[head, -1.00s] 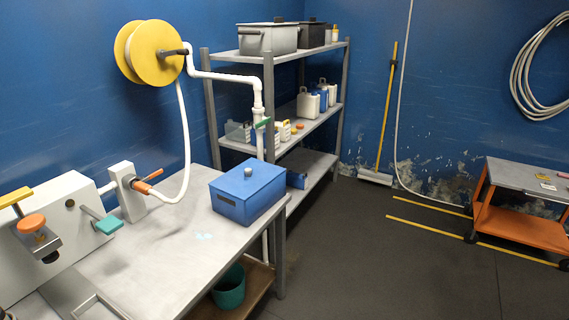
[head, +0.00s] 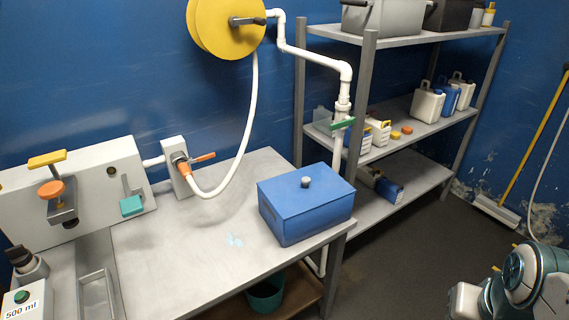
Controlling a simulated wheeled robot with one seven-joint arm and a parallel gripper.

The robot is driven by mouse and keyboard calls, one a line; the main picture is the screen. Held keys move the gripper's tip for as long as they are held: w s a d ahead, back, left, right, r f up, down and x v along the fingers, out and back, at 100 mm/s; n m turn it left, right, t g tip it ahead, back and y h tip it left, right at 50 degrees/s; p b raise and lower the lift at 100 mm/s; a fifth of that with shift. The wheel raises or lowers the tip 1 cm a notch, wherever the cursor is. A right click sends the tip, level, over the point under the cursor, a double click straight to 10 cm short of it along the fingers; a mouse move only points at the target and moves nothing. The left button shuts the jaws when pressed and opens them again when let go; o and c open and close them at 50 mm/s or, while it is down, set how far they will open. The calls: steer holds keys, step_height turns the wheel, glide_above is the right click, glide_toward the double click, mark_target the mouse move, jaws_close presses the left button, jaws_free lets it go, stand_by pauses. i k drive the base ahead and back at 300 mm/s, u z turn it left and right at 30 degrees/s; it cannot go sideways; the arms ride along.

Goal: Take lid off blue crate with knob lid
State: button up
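The blue crate (head: 305,218) stands on the right end of the grey workbench in the head view. Its blue lid (head: 290,184) lies on top and looks closed. A round grey knob (head: 306,182) stands up at the middle of the lid. Part of my arm shows at the lower right, on the floor side of the bench and well apart from the crate. Its end is cut off or hidden, and I cannot make out my gripper's fingers.
The workbench (head: 190,262) is clear left of the crate, apart from a small pale blue patch. A metal shelf rack (head: 440,130) with jugs stands behind right. A white hose hangs from the yellow reel (head: 222,24). A green bucket (head: 266,294) sits below the bench.

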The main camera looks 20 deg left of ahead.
mark_target(293, 194)
steer(key=u, duration=0.75)
steer(key=i, duration=1.35)
steer(key=u, duration=0.6)
